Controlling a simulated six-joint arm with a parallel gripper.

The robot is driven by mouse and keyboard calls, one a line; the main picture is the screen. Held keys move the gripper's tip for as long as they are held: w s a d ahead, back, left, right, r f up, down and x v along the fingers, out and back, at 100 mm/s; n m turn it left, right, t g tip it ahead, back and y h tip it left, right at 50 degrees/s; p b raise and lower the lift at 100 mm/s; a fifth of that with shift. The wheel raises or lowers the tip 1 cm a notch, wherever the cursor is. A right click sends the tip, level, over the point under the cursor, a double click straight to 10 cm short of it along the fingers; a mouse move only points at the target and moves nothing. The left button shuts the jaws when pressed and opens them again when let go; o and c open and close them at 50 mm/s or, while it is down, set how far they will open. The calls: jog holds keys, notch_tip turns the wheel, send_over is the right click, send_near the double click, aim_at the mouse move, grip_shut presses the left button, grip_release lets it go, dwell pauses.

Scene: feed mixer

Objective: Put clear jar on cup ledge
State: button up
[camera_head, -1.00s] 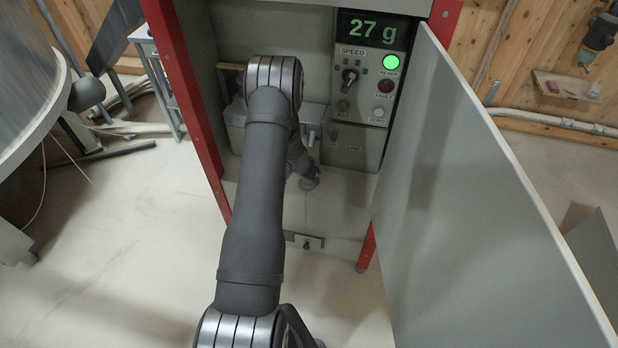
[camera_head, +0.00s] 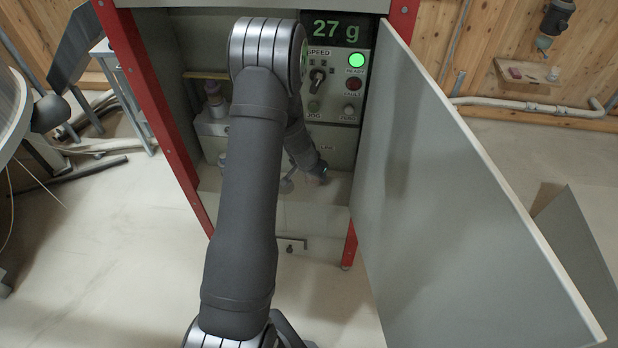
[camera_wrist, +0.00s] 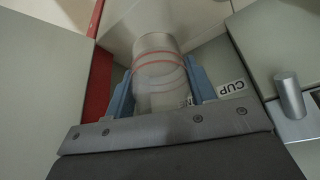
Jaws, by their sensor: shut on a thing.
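A clear jar (camera_wrist: 158,82) with red bands is between the two blue fingers of my gripper (camera_wrist: 160,72) in the wrist view. The gripper is shut on it. A grey surface with a "CUP" label (camera_wrist: 231,87) lies just right of the right finger; this appears to be the cup ledge. I cannot tell whether the jar touches it. In the head view my arm hides most of the inside of the cabinet, and the jar cannot be made out clearly.
The open grey door (camera_head: 440,170) stands at the right of the cabinet, with red posts (camera_head: 150,110) at its edges. The control panel (camera_head: 335,75) reads 27 g with a green lamp lit. A small bottle (camera_head: 213,97) stands inside at left. A metal knob (camera_wrist: 289,95) stands right of the jar.

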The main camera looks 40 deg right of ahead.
jog(key=d+f, duration=0.3)
jog(key=d, duration=0.2)
jog(key=d+f, duration=0.2)
jog(key=shift+w+d+f, duration=0.15)
jog(key=shift+w+f, duration=0.05)
jog(key=shift+f, duration=2.55)
jog(key=o, duration=1)
jog(key=shift+f, duration=0.15)
jog(key=v, duration=1.2)
jog(key=shift+r, duration=0.2)
